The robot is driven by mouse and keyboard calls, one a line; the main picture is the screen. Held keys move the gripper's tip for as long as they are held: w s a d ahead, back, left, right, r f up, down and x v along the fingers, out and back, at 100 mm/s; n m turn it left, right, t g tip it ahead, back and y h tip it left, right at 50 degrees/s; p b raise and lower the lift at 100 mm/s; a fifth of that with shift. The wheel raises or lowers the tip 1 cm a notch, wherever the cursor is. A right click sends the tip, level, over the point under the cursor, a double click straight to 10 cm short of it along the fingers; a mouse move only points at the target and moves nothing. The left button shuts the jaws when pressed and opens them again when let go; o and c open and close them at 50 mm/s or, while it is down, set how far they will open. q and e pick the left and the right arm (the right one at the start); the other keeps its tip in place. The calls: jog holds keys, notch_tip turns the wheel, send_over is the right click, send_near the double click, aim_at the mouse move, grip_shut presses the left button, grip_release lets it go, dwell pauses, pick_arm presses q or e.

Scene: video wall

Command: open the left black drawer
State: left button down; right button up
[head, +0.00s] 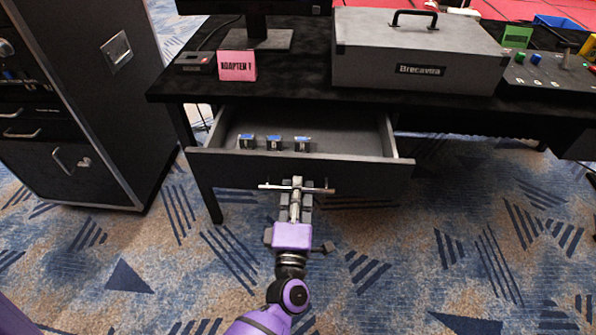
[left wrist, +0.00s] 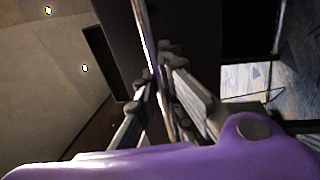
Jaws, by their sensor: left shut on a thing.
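The black drawer (head: 350,172) under the left part of the black desk is pulled out, and its grey inside shows. Several small blue-topped blocks (head: 273,143) lie in it near the front. Its silver bar handle (head: 318,189) is on the front face. My left gripper (head: 297,186) is shut on the handle near its middle. In the left wrist view the handle (left wrist: 150,50) runs up between the fingers of the gripper (left wrist: 165,95). My right gripper is in neither view.
The black desk (head: 290,88) carries a grey case (head: 415,50), a pink box (head: 237,65), a monitor stand (head: 250,40) and a control panel (head: 550,75). A black cabinet (head: 75,100) stands at the left. The carpet (head: 450,240) in front of the drawer is clear.

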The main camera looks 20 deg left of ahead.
pick_arm(q)
jog(key=r+p+v, duration=0.2)
jog(key=r+v, duration=0.1)
jog(key=v, duration=1.4)
jog(key=shift+s, duration=0.45)
jog(key=shift+d+r, duration=0.1)
jog(key=shift+d, duration=0.05)
jog(key=c, duration=1.8)
grip_release()
jog(key=shift+c, duration=0.2)
